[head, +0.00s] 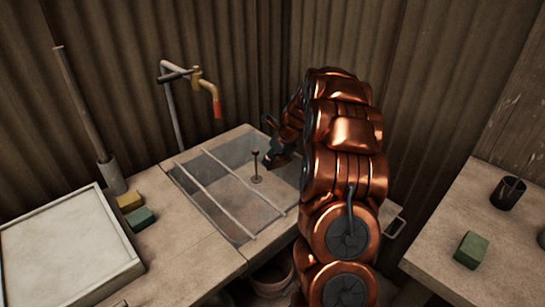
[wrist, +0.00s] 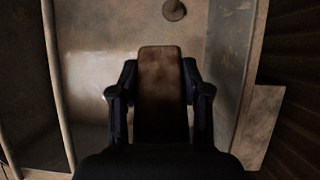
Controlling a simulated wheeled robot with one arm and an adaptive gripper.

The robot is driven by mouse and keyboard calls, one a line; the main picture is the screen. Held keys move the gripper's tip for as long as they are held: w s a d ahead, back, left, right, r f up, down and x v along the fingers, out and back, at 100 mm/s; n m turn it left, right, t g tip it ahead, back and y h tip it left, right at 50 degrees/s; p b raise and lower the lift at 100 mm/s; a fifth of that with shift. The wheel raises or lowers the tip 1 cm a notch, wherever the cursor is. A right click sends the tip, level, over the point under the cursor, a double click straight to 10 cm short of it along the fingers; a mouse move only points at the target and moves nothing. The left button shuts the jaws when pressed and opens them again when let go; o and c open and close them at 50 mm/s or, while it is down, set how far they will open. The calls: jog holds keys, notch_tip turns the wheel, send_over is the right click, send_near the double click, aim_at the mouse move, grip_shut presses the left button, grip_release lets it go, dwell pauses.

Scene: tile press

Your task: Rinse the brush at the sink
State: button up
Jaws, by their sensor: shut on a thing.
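My gripper (head: 270,150) is over the right side of the sink (head: 218,197). In the wrist view, my gripper (wrist: 160,92) is shut on a flat brown piece, apparently the brush (wrist: 162,90), held between the two dark fingers. Its bristles cannot be made out. The brass tap (head: 197,80) with a red-tipped spout (head: 217,108) stands behind the sink, up and to the left of my gripper. No stream shows at the spout. A thin upright post with a round base (head: 257,178) stands in the basin beside my gripper.
Two thin bars (head: 222,188) cross the sink. Left of it are a yellow block (head: 129,201), a green block (head: 140,218), a pale tray (head: 133,262) and a tall pole (head: 80,100). A dark cup (head: 508,193) and a green block (head: 471,250) are on the right counter.

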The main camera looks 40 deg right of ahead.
jog(key=shift+f+b, duration=7.5)
jog(key=shift+f, duration=0.65)
jog(key=shift+r, duration=0.1)
jog(key=shift+r+p, duration=10.55)
jog(key=shift+r, duration=0.45)
